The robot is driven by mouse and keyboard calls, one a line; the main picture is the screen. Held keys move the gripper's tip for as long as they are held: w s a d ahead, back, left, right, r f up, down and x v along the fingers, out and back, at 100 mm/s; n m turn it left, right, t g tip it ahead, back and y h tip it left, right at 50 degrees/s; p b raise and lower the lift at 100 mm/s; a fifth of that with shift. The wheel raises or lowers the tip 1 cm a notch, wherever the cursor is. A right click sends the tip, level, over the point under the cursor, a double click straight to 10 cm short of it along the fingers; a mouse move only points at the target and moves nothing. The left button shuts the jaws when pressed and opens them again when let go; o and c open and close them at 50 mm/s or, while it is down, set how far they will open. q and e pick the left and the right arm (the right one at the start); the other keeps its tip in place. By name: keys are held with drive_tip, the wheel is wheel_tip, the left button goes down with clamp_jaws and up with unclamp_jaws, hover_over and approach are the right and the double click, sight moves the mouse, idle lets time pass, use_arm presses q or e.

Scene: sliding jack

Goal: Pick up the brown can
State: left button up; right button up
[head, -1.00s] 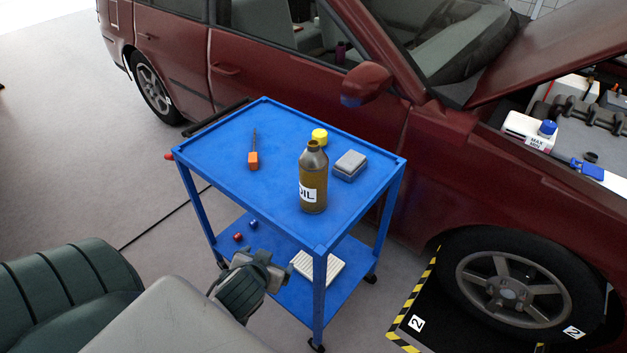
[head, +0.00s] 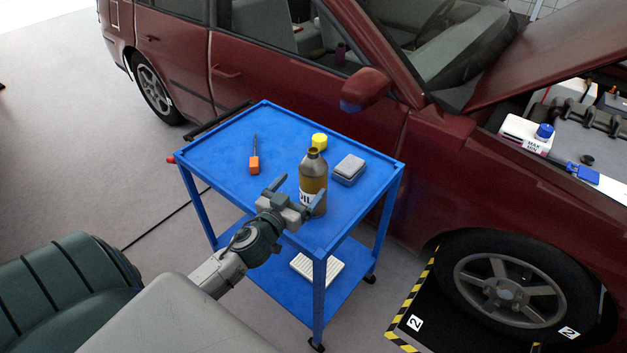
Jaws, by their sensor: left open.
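The brown can (head: 314,173) is an oil bottle with a narrow neck and a white label. It stands upright on the top shelf of the blue cart (head: 215,165). My left gripper (head: 295,188) is open, its two fingers spread, at the near left side of the can. One finger overlaps the can's lower part and hides some of the label. I cannot tell whether it touches the can. My right gripper does not show.
A dark red car (head: 290,85) stands close behind the cart. The cart's left top is mostly clear.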

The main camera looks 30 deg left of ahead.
sight(313, 175)
use_arm(q)
drive_tip(key=shift+w, duration=0.55)
drive_tip(key=w+p, duration=0.4)
drive_tip(key=shift+w+d+r, duration=0.1)
drive_tip(key=shift+w+d, duration=0.05)
drive_tip(key=shift+w, duration=0.2)
drive_tip(key=shift+w+f, duration=0.2)
drive_tip(key=shift+c, duration=0.3)
drive_tip(key=shift+r, duration=0.1)
drive_tip(key=c, duration=1.4)
